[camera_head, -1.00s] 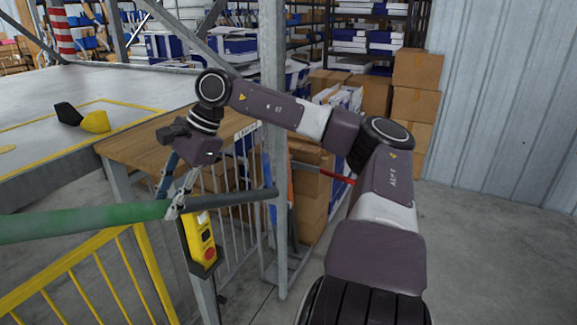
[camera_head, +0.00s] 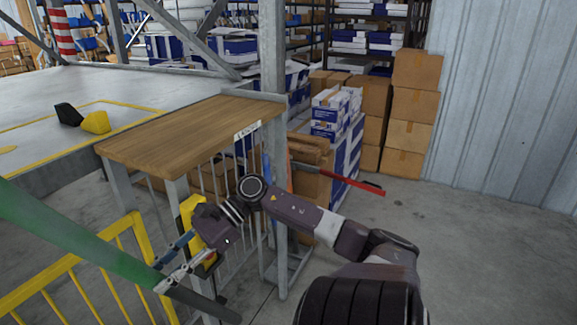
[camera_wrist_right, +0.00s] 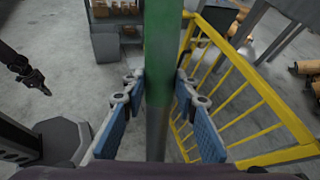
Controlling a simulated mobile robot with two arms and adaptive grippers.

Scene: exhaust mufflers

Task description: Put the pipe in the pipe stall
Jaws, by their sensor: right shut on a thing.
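The pipe (camera_head: 62,240) is long, green with a dark grey end section. In the head view it slopes from the left edge down to the lower right. My right gripper (camera_head: 163,276) is shut on the pipe near where green turns to grey. In the right wrist view the pipe (camera_wrist_right: 158,60) runs between the blue finger pads (camera_wrist_right: 158,110). A frame with vertical grey bars (camera_head: 228,190) under a wooden top stands behind the gripper; I cannot tell whether it is the pipe stall. What looks like my left gripper (camera_wrist_right: 28,78) hangs empty at the left of the wrist view.
A yellow railing (camera_head: 75,275) stands below the pipe at the lower left. A yellow control box (camera_head: 190,212) is partly hidden behind my gripper. A grey post (camera_head: 275,110) rises beside the wooden top (camera_head: 190,135). Cardboard boxes (camera_head: 410,105) are stacked behind; floor at right is clear.

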